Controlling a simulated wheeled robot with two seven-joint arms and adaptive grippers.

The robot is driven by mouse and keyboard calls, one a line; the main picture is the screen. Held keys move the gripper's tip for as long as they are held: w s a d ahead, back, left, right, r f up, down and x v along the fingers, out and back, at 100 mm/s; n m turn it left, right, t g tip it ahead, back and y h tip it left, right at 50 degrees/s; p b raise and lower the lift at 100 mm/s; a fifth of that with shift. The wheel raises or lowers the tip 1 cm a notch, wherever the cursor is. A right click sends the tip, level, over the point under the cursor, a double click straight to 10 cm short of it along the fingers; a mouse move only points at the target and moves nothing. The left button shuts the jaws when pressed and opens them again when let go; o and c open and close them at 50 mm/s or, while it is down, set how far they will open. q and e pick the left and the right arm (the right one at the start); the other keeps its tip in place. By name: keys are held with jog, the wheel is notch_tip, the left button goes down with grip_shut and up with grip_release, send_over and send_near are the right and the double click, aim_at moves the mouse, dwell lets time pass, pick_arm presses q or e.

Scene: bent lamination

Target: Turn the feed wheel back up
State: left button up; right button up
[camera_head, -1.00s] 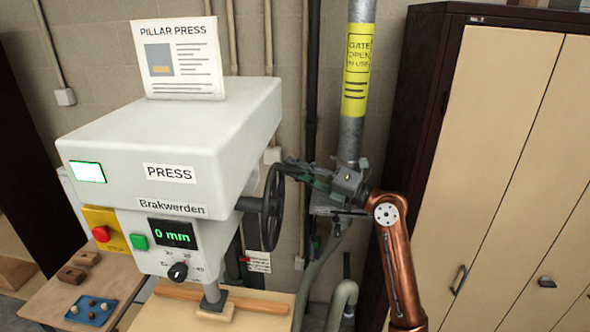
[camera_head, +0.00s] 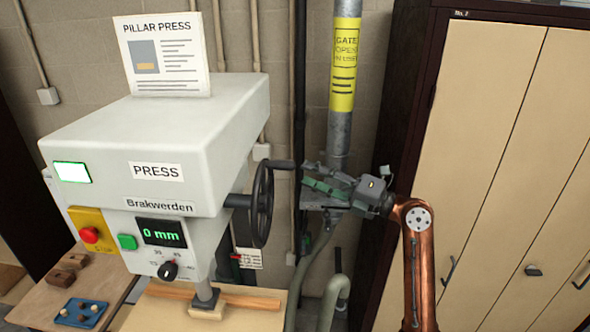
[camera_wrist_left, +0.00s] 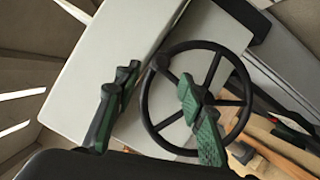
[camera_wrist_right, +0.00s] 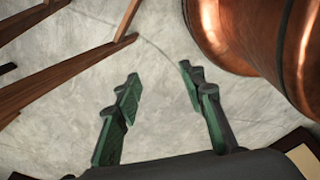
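The feed wheel (camera_head: 262,206) is a dark spoked handwheel on the right side of the white press (camera_head: 160,150). Its crank handle (camera_head: 284,164) sticks out to the right from the top of the rim. The press display (camera_head: 162,233) reads 0 mm. My left gripper (camera_head: 306,177) is open and empty, just right of the handle and apart from it. In the left wrist view the wheel (camera_wrist_left: 160,122) shows between and behind the spread green fingers (camera_wrist_left: 155,98). My right gripper (camera_wrist_right: 156,80) is open and empty over the floor in its wrist view.
A grey pipe with a yellow sign (camera_head: 345,65) stands behind my left gripper. A tall cabinet with beige doors (camera_head: 480,150) is at the right. A small wooden table (camera_head: 110,275) with a blue tray (camera_head: 82,311) stands at the lower left. Bare floor (camera_wrist_right: 60,100) lies below my right gripper.

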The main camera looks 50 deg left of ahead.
pick_arm(q)
jog(key=v, duration=0.3)
jog(key=shift+w+d, duration=0.1)
jog(key=shift+d, duration=0.1)
dwell(0.4)
